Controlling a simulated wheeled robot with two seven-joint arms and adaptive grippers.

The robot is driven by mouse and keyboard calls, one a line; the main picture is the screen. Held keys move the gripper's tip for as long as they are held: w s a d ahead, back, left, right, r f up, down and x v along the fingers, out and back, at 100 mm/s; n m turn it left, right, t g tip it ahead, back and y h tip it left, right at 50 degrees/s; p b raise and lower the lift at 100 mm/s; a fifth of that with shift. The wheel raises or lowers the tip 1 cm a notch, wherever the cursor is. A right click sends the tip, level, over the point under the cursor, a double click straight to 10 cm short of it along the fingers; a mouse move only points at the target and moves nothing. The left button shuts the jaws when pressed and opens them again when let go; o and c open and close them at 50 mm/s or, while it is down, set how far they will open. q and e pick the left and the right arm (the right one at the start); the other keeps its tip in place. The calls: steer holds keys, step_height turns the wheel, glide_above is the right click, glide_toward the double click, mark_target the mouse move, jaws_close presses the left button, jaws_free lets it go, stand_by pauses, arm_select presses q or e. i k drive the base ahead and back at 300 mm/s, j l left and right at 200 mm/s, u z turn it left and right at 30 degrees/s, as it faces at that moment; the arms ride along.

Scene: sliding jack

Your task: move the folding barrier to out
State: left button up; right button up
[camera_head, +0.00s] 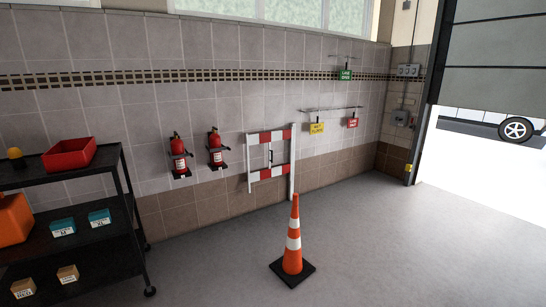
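The folding barrier (281,173) is a red-and-white striped frame with white posts and a dark handle-like part in its middle. It is against the tiled wall, to the right of two fire extinguishers. Its right post reaches down lower than the rest of it. Neither of my grippers shows in the head view.
An orange-and-white traffic cone (293,242) stands on the floor in front of the barrier. A black shelf cart (99,245) with bins and boxes stands at the left. Fire extinguishers (179,157) hang left of the barrier. The floor (400,240) at the right is clear, towards an open doorway.

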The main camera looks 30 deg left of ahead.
mark_target(267, 138)
steer(key=i+j+u, duration=0.15)
steer(key=i, duration=0.25)
steer(key=i+u, duration=0.1)
steer(key=i, duration=0.25)
steer(key=i+j, duration=0.1)
steer(key=i, duration=0.4)
steer(key=i+z, duration=0.15)
steer(key=i, duration=0.35)
steer(key=i+z, duration=0.3)
steer(key=i, duration=0.15)
steer(key=i+j+z, duration=0.1)
steer(key=i+z, duration=0.15)
steer(key=i, duration=0.15)
steer(key=i+z, duration=0.25)
steer(key=i, duration=0.55)
steer(key=i+u, duration=0.3)
steer(key=i, duration=0.55)
steer(key=i+u, duration=0.4)
steer(key=i+l+u, duration=0.1)
steer(key=i+u, duration=0.3)
steer(key=i+j+u, duration=0.1)
steer(key=i+u, duration=0.15)
steer(key=u, duration=0.2)
steer(key=i+u, duration=0.25)
steer(key=u, duration=0.15)
